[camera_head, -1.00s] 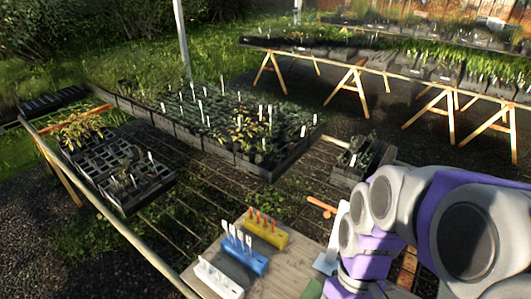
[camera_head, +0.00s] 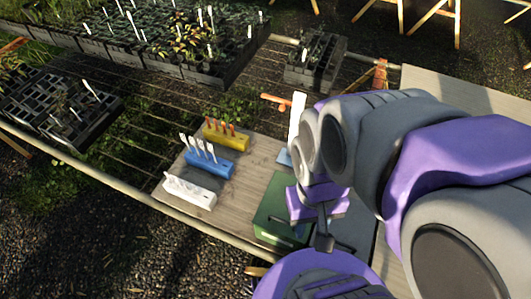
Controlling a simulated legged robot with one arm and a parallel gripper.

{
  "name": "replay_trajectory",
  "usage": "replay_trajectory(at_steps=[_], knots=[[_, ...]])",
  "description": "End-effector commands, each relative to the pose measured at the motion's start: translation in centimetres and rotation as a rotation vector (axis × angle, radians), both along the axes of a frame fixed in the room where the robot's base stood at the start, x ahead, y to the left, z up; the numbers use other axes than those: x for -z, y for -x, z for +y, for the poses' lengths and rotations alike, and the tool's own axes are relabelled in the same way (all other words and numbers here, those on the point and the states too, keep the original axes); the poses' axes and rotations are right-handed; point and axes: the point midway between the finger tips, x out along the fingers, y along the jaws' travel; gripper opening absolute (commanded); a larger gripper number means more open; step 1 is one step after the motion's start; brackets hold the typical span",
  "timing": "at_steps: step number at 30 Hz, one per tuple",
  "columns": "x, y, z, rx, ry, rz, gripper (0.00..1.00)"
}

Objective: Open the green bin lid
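The green bin (camera_head: 270,208) stands on the wooden board right of the racks. Its flat green top shows, and a dark slot or handle line is on its near side. It looks closed. My gripper (camera_head: 323,240) is at the end of my purple and grey arm, pointing down over the right side of the bin. The arm hides the bin's right part. I cannot tell whether the gripper touches the bin, nor whether its dark fingers are open or shut.
Yellow (camera_head: 226,136), blue (camera_head: 210,163) and white (camera_head: 190,191) racks holding upright tubes or tags stand left of the bin. A white upright piece (camera_head: 297,118) stands behind it. Black plant trays (camera_head: 313,62) lie on the slatted bench. The wooden board (camera_head: 235,215) is bare near the front.

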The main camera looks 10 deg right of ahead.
Motion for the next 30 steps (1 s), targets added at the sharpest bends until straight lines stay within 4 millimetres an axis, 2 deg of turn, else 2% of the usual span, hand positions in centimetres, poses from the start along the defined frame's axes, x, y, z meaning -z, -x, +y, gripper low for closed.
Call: replay_trajectory(at_steps=[6,13,24,30], knots=[[-0.9,-3.6,1.1,0.357,0.012,0.025,0.36],[-0.4,-7.7,2.1,0.818,0.05,0.06,0.36],[1.8,-12.7,2.4,1.577,0.167,0.119,0.36],[3.4,-14.1,2.0,1.913,0.239,0.135,0.36]])
